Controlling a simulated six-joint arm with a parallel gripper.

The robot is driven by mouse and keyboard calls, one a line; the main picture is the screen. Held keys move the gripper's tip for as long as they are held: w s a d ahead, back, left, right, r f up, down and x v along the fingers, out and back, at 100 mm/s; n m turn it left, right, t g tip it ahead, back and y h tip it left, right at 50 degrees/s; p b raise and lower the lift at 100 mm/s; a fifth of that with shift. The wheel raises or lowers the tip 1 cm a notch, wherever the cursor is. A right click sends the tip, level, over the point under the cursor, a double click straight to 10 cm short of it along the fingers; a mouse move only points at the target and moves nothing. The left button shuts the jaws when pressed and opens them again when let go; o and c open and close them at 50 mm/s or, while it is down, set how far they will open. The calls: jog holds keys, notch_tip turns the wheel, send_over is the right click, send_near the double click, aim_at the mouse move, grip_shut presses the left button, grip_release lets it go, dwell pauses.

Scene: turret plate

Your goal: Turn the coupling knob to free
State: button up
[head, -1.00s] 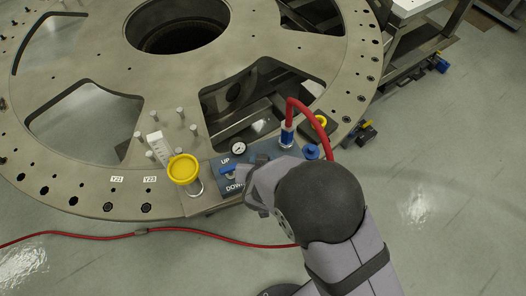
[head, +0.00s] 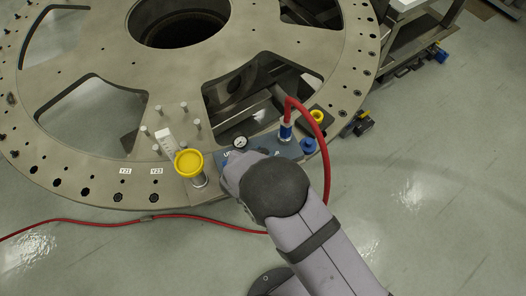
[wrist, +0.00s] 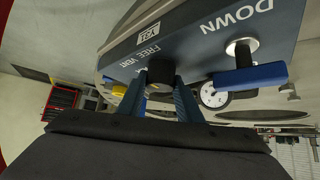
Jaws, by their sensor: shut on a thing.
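In the wrist view a dark round knob (wrist: 160,76) sits on the blue-grey control panel (wrist: 190,45), by the words FREE and VENT and a small framed label. My gripper (wrist: 161,85) has its two blue fingers on either side of the knob and is shut on it. No pointer mark on the knob can be made out. In the head view the grey wrist of my arm covers the gripper and the knob. The panel (head: 290,150) shows in part there, to the right of the wrist.
A blue lever (wrist: 250,77) by DOWN and a gauge (wrist: 214,97) are close to the right of my fingers. A yellow cap (head: 189,163) stands left of my wrist. A red hose (head: 324,130) arches up to the right. The large turret plate (head: 90,185) spreads behind.

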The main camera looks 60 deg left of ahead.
jog(key=o, duration=1)
jog(key=shift+o, duration=0.2)
jog(key=shift+b+v, duration=1.2)
jog(key=shift+v, duration=2.45)
jog(key=shift+w+a, duration=0.1)
